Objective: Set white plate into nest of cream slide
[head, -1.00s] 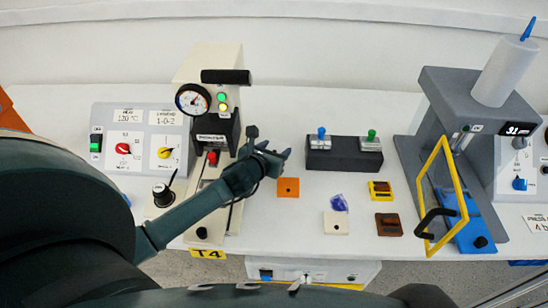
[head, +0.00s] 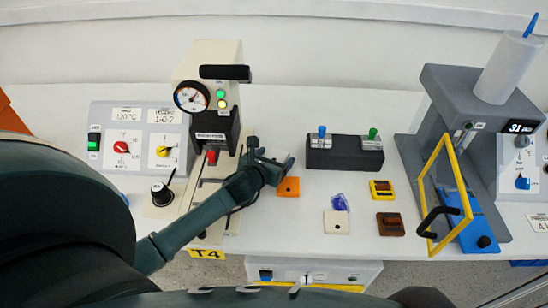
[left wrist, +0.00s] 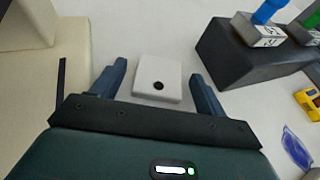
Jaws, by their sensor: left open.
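The white plate (left wrist: 158,77), a small flat square with a dark central hole, lies on the table in the left wrist view. It sits between and just beyond the two fingers of my left gripper (left wrist: 158,85), with a gap on each side. In the head view my left gripper (head: 284,164) is low over the table, right of the cream press, and seems to hide this plate. The cream slide (head: 208,195) lies at the foot of the cream press (head: 205,65); its nest is partly covered by my arm. My right gripper is not in view.
An orange plate (head: 288,187), a cream plate (head: 337,222), a blue-violet piece (head: 340,202), and yellow (head: 381,189) and brown (head: 390,223) pieces lie nearby. A grey press (head: 450,95) stands at right.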

